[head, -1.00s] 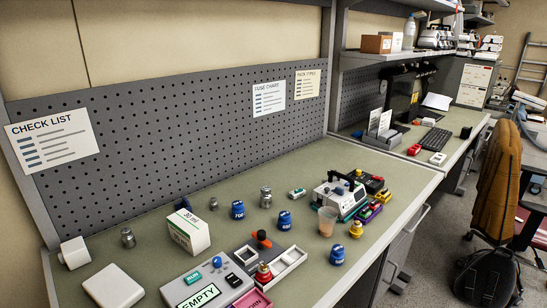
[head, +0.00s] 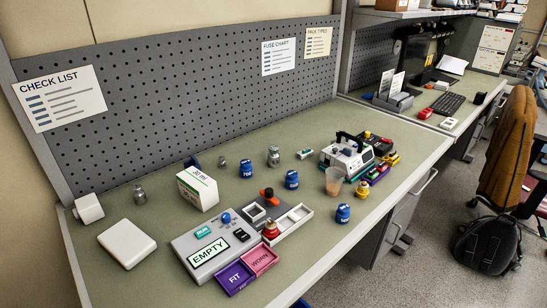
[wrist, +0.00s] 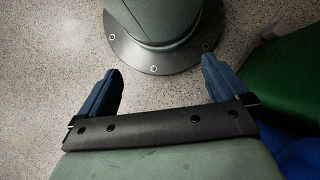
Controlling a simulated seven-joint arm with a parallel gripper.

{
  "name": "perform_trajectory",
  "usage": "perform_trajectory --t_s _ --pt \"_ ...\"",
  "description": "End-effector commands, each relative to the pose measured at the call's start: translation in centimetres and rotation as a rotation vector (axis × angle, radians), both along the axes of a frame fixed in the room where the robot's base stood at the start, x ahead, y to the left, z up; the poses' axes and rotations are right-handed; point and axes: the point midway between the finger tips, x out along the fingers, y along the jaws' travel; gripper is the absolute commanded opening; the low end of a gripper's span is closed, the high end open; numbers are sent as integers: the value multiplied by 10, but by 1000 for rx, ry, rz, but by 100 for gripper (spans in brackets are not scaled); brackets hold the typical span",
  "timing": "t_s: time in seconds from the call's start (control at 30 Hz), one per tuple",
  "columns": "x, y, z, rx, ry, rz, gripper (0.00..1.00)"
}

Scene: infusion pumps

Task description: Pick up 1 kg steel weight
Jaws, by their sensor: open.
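Silver steel weights stand upright on the green bench. One weight (head: 139,194) is at the left, near the pegboard. Another weight (head: 273,156) is near the middle back, and a smaller silver one (head: 222,162) stands to its left. Their markings are too small to read, so I cannot tell which is 1 kg. My gripper (wrist: 161,66) is open and empty in the wrist view, its two blue fingers wide apart above the speckled floor. No weight shows in that view.
A white box (head: 197,188) is right of the left weight. A grey EMPTY panel (head: 190,242), a divided tray (head: 293,219), a cup (head: 334,181) and a pump (head: 346,155) occupy the front and right. A chair (head: 508,150) stands right.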

Motion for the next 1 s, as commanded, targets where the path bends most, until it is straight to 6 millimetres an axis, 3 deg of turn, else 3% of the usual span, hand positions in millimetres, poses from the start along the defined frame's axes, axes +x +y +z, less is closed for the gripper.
perform_trajectory --t_s 0.07,0.27,0.57,0.67,0.77,1.0 --pt "0 0 0 0 0 0 99" --pt "0 0 0 0 0 0 80" --pt "5 -1 -1 2 -8 5 80" --pt "24 -6 -4 7 -37 21 80" --pt "57 -17 -6 13 -89 56 80" --pt "157 -59 1 13 -244 174 80"
